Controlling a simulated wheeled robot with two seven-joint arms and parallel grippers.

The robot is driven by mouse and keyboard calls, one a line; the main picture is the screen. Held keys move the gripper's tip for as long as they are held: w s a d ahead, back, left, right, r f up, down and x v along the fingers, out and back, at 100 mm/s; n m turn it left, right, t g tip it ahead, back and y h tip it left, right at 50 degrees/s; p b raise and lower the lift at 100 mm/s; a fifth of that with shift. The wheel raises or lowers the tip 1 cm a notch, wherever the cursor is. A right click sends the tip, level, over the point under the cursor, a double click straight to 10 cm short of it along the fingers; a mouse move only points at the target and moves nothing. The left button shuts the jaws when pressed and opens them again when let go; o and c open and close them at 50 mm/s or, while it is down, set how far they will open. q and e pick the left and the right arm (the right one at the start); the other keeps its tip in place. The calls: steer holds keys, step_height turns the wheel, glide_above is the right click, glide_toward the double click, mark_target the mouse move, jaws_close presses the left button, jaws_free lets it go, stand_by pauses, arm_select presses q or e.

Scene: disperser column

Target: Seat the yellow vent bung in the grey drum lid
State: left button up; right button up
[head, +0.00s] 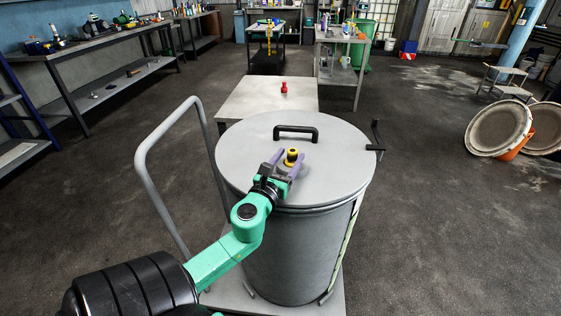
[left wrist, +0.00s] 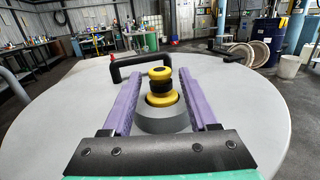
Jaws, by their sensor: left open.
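The yellow vent bung (head: 291,156) with a black band stands upright at the grey collar on the grey drum lid (head: 245,150). In the left wrist view the bung (left wrist: 161,96) rises from the middle of the collar (left wrist: 164,119); I cannot tell how deep it sits. My left gripper (head: 288,161) is open, with one purple finger on each side of the bung. In the left wrist view gaps show between the bung and both fingers. My right gripper is not in view.
A black handle (head: 296,130) stands on the lid behind the bung. A black lever (head: 376,135) is at the drum's right rim. A grey tubular rail (head: 150,140) rises to the left. A low table (head: 262,97) with a red object (head: 284,87) stands behind the drum.

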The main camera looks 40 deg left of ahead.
arm_select(q)
steer(key=b+v, duration=0.1)
steer(key=v, duration=0.5)
steer(key=shift+f+b, duration=0.1)
steer(key=shift+b, duration=0.2)
steer(key=shift+s, duration=0.25)
